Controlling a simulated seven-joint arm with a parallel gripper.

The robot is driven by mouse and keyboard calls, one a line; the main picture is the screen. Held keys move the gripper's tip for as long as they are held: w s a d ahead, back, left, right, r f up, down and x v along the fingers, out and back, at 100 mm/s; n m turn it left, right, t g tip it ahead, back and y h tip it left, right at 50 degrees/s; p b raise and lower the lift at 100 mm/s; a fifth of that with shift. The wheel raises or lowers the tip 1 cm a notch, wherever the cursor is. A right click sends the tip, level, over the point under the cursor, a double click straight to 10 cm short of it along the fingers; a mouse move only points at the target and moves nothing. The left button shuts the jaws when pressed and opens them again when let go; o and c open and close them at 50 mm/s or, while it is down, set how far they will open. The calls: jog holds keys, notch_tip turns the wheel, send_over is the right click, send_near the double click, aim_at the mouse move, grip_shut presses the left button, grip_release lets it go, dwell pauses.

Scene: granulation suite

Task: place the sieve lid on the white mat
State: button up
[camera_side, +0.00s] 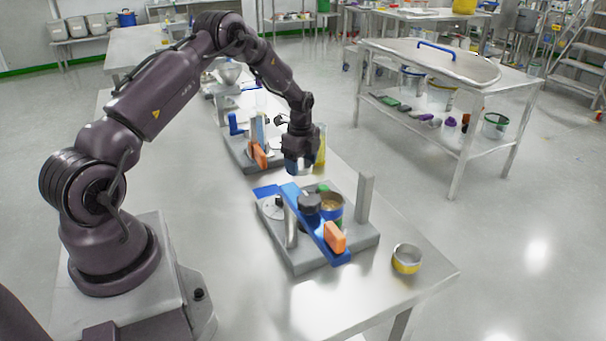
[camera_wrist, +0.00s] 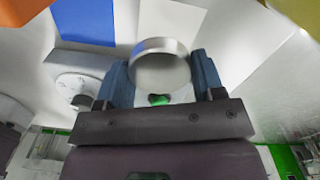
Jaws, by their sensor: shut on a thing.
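In the wrist view, my gripper (camera_wrist: 161,72) has its two blue fingers on either side of a round metal piece with a shiny rim, which I take for the sieve lid (camera_wrist: 160,72). A small green part (camera_wrist: 158,99) shows at its near edge. A white rectangle, apparently the white mat (camera_wrist: 172,16), lies beyond it, beside a blue mat (camera_wrist: 84,22). In the side view, my gripper (camera_side: 298,163) points down above the table between two grey fixtures; I cannot make out the lid or the white mat there.
The front fixture (camera_side: 300,262) carries a blue bar clamp (camera_side: 318,228) with an orange end, and an upright grey post (camera_side: 365,197). A yellow-based metal cup (camera_side: 406,258) stands at the right. A tall yellow container (camera_side: 321,147) is close behind my gripper. The table's left front is clear.

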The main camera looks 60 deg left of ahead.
aim_at(303, 184)
jog(key=shift+w+a+f, duration=0.2)
jog(key=shift+w+f, duration=0.1)
jog(key=shift+f, duration=0.15)
jog(key=shift+w+f, duration=0.1)
jog(key=shift+f, duration=1.5)
jog(key=shift+f, duration=0.1)
jog(key=shift+f, duration=0.15)
jog(key=o, duration=1)
jog(key=shift+c, duration=0.2)
